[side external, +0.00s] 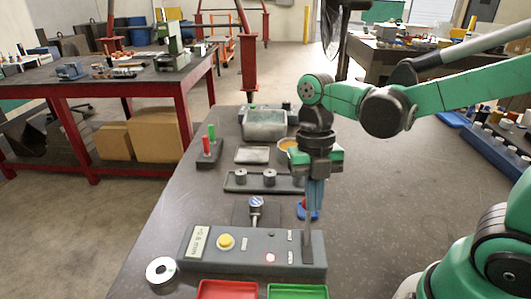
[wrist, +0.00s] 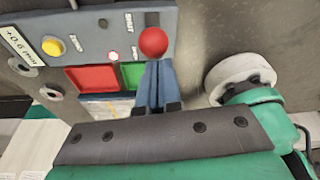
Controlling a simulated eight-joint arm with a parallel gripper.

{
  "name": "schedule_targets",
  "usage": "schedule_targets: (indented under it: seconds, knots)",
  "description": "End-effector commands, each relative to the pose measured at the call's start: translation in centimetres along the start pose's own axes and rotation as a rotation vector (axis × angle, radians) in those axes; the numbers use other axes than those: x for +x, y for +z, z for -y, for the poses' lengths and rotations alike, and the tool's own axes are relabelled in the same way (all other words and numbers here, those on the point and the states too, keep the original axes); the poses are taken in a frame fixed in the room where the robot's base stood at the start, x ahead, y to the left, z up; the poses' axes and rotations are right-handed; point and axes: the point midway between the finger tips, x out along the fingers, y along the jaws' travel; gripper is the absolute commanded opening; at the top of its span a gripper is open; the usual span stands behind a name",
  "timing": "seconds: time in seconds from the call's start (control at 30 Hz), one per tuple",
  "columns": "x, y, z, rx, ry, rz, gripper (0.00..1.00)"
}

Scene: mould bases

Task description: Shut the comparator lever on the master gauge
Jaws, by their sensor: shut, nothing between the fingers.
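The comparator is a grey box (side external: 225,262) at the front of the bench, with a yellow button, a label starting "+0.6" and a lit red lamp (side external: 270,258). In the wrist view the box (wrist: 95,30) carries the word SHUT near its right end. A grey lever bar (side external: 308,242) stands nearly upright at the box's right end. A red ball knob (wrist: 153,41) lies just beyond my fingertips in the wrist view. My gripper (side external: 315,207) points down beside the lever, fingers together and empty; the fingers (wrist: 157,66) also show in the wrist view. Contact with the knob cannot be told.
A red tray (side external: 228,290) and a green tray (side external: 297,291) sit before the box. A metal ring (side external: 161,270) lies to its left. Behind are a dial gauge (side external: 256,205), a rack with cylinders (side external: 235,184) and a grey bin (side external: 265,130).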

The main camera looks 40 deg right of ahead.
Motion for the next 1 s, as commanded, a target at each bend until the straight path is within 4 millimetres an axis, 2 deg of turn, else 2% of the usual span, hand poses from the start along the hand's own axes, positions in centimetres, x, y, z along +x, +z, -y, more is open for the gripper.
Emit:
schedule_targets:
  seconds: [0.03,0.17,0.27,0.5,0.8,1.0]
  knots:
    - [0.0,1.2,0.2,0.018,-0.002,0.053,0.0]
    - [-0.1,0.8,0.2,0.017,-0.002,0.05,0.0]
    - [-0.5,-0.1,0.2,0.014,-0.002,0.042,0.0]
    - [-1.8,-3.7,0.2,0.0,0.0,0.004,0.0]
    - [-5.9,0.5,0.8,0.006,0.001,0.002,0.0]
    - [-8.0,2.6,1.1,0.003,0.001,0.001,0.0]
